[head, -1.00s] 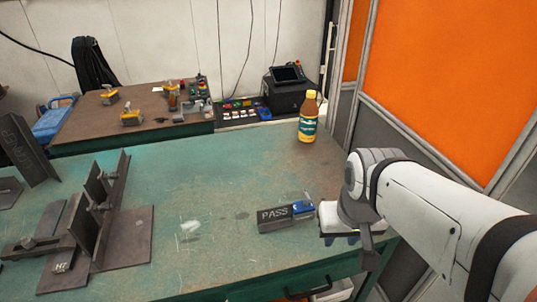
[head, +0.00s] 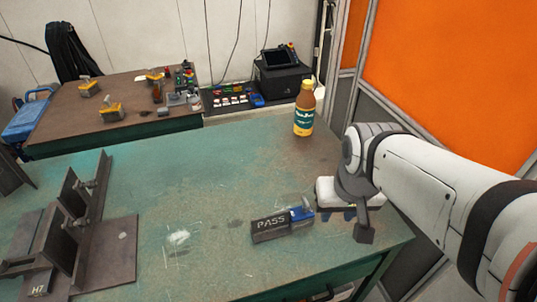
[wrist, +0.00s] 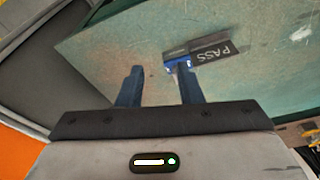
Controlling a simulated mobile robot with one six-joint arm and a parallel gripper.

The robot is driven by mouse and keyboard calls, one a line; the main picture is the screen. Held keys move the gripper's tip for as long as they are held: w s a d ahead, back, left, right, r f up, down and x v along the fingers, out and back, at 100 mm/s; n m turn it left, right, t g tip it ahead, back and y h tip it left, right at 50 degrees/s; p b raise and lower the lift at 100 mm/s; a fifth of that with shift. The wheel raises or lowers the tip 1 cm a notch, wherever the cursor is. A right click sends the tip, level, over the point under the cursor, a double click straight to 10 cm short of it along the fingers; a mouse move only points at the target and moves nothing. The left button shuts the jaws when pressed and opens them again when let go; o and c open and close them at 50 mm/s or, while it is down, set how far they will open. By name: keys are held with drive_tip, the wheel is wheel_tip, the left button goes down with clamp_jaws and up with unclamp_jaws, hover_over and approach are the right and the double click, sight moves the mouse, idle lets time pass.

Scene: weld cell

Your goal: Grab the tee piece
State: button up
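A dark steel assembly with an upright plate (head: 92,225) standing on a flat base plate (head: 112,262) is at the left of the green bench in the head view. Its upright and base have a tee-like shape, but I cannot tell for sure which part is the tee piece. A dark block marked PASS (head: 270,228), with a blue end, lies nearer my gripper (head: 350,213). My gripper is over the bench's right end, to the right of that block. In the wrist view my gripper (wrist: 159,75) has its two blue fingers apart with nothing between them.
The green bench (head: 170,185) is clear between the steel assembly and the PASS block. A bottle with a yellow cap (head: 304,112) stands at its far right. Behind is a brown table (head: 60,130) with yellow tools. An orange panel (head: 460,70) rises at the right.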

drive_tip(key=w+a+f+m+g+y, duration=0.2)
drive_tip(key=w+a+f+m, duration=0.2)
drive_tip(key=w+a+m, duration=0.15)
drive_tip(key=m+g+y, duration=0.2)
drive_tip(key=m, duration=0.6)
approach(263, 230)
drive_tip(key=shift+w+d+r, duration=0.35)
drive_tip(key=shift+d+r, duration=0.3)
drive_tip(key=shift+r, duration=0.15)
drive_tip(key=shift+m, duration=0.55)
drive_tip(key=x, duration=0.8)
drive_tip(key=shift+w+a+f+b, duration=0.1)
drive_tip(key=shift+a+f+b, duration=0.15)
drive_tip(key=shift+b, duration=0.05)
drive_tip(key=shift+f, duration=0.25)
drive_tip(key=shift+c, duration=0.4)
clamp_jaws()
